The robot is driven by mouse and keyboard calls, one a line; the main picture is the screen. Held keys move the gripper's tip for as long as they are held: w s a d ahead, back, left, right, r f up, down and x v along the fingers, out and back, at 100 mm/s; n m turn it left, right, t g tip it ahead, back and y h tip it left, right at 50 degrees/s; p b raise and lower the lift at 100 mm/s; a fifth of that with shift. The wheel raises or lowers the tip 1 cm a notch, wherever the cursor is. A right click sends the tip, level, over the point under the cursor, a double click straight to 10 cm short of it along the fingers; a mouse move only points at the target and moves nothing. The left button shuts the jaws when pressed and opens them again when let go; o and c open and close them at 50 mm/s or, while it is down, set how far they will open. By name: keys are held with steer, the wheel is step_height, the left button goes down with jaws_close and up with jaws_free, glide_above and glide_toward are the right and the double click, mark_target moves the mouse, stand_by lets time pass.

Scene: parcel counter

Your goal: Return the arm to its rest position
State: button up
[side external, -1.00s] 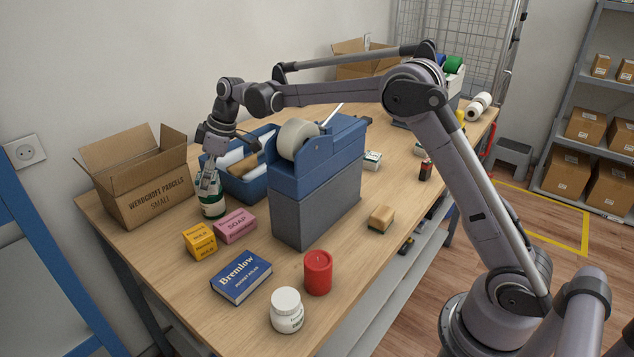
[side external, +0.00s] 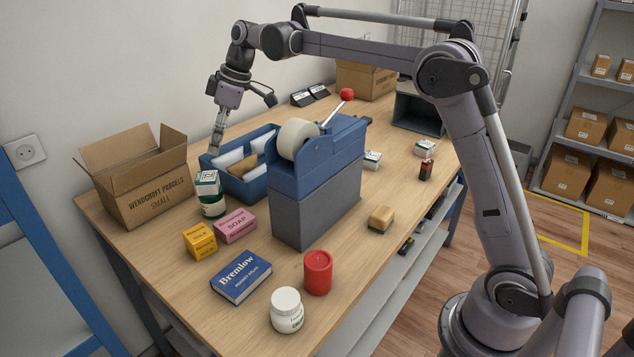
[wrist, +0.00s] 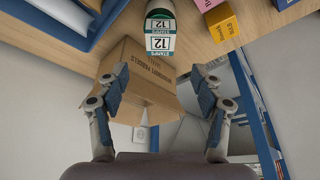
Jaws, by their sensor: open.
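My gripper (side external: 217,138) is raised above the back left of the counter, near the left end of the blue tray (side external: 262,186). In the wrist view my gripper (wrist: 160,88) has its two fingers wide apart with nothing between them. A small white and green stamps box (side external: 207,182) sits on top of a green jar (side external: 212,207), in front of the tray. The box also shows in the wrist view (wrist: 160,45), beyond the fingertips and apart from them. My arm reaches across above the counter from the right.
An open cardboard box (side external: 140,185) stands left of the jar. A blue and grey tape dispenser (side external: 315,185) stands mid-counter. Yellow box (side external: 200,240), pink soap box (side external: 235,225), blue book (side external: 241,277), red candle (side external: 318,272) and white jar (side external: 287,310) lie in front. Shelves (side external: 590,130) stand right.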

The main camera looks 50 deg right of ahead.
steer(key=shift+s+d+r, duration=0.15)
steer(key=shift+r, duration=0.35)
